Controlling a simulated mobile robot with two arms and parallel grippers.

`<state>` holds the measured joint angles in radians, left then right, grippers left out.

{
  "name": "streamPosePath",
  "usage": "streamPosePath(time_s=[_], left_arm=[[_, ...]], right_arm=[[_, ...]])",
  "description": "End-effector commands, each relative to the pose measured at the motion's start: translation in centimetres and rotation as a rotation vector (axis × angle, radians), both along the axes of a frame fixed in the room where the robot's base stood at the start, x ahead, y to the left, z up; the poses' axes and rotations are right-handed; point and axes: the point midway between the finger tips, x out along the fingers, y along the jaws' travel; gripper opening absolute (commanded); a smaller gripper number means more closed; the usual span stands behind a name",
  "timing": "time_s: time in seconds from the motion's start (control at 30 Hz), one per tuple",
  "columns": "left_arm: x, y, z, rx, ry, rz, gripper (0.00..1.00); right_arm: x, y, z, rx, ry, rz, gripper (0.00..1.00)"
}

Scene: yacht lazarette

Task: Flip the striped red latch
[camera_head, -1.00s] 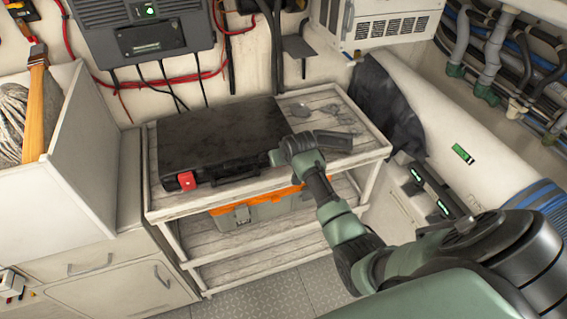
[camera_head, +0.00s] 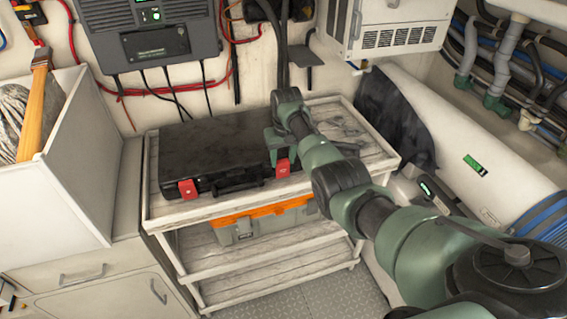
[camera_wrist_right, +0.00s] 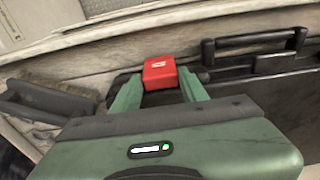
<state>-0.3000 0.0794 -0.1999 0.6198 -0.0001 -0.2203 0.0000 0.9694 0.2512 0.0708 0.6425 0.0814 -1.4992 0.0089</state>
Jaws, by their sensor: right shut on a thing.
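A black case (camera_head: 215,145) lies flat on the top of a weathered wooden shelf unit. Its front edge carries two red latches, a left one (camera_head: 187,188) and a right one (camera_head: 283,168), with a handle (camera_head: 238,186) between them. My right gripper (camera_head: 279,150) is at the right latch. In the right wrist view its green fingers (camera_wrist_right: 158,88) are on either side of the red latch (camera_wrist_right: 160,72), shut on it. The latch has a small pale mark; I cannot make out stripes. My left gripper is not in view.
A grey and orange toolbox (camera_head: 262,220) sits on the shelf below. A white bin (camera_head: 70,175) stands at the left. A dark object (camera_wrist_right: 50,105) lies beside the case in the wrist view. A grey wall unit (camera_head: 150,40) hangs behind.

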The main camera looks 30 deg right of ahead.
Motion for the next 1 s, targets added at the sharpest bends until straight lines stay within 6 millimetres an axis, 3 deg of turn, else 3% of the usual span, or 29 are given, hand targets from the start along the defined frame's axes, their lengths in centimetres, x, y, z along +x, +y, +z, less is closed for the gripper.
streamPosePath(time_s=[0.57,0.6,0.63,1.0], left_arm=[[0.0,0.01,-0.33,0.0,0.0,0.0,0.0],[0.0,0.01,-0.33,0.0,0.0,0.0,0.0],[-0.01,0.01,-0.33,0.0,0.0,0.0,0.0],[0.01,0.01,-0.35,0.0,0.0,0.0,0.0]], right_arm=[[0.04,-0.04,-0.08,0.003,0.018,0.001,0.03],[0.04,-0.04,-0.08,0.003,0.018,0.001,0.54],[0.04,-0.03,-0.08,0.003,0.018,0.001,0.63],[0.08,-0.03,0.17,0.004,0.016,0.001,0.65]])
